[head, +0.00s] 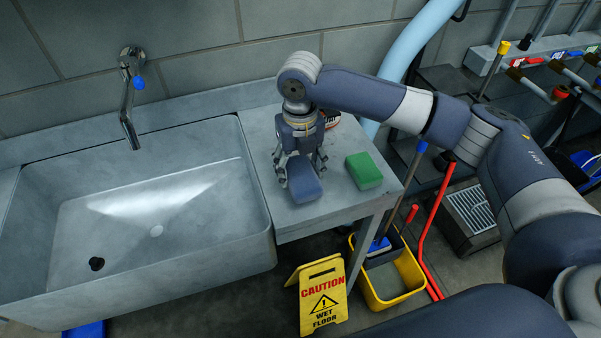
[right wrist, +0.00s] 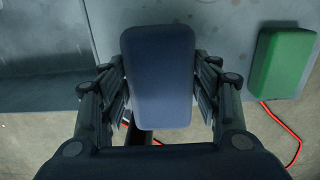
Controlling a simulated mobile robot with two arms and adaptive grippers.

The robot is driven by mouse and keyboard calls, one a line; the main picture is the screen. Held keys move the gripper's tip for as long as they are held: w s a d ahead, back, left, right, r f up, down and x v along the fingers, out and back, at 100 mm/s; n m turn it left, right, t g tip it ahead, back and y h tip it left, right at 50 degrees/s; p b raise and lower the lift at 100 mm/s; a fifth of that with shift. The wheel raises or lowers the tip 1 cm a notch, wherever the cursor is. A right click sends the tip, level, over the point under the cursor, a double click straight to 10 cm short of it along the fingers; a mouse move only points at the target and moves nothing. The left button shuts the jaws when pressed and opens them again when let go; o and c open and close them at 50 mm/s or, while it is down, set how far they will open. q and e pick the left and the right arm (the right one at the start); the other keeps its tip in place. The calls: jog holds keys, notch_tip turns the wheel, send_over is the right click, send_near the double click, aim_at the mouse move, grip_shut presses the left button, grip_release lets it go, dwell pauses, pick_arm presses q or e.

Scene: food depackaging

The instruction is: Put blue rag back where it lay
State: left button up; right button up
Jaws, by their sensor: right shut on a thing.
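The blue rag (head: 304,180) is a folded, block-shaped pad at the metal counter beside the sink. My right gripper (head: 301,164) points down over the counter and is shut on the rag. In the right wrist view the rag (right wrist: 160,78) sits between the two fingers (right wrist: 161,90), which press on its long sides. I cannot tell whether its underside touches the counter. My left gripper is not in view.
A green sponge (head: 364,171) lies on the counter (head: 335,205) to the right of the rag. The sink (head: 150,215) with a tap (head: 130,100) is to the left. A yellow wet-floor sign (head: 322,295) and yellow bucket (head: 408,275) stand below on the floor.

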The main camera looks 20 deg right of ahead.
aim_at(301, 169)
jog(key=shift+w+d, duration=0.1)
jog(key=shift+d, duration=0.05)
jog(key=shift+f, duration=0.35)
notch_tip(301, 169, down, 2)
jog(key=shift+f+p, duration=0.15)
jog(key=shift+p, duration=0.5)
jog(key=shift+f, duration=0.25)
jog(key=o, duration=0.9)
jog(key=shift+f, duration=0.1)
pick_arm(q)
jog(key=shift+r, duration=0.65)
pick_arm(e)
jog(key=shift+o, duration=0.2)
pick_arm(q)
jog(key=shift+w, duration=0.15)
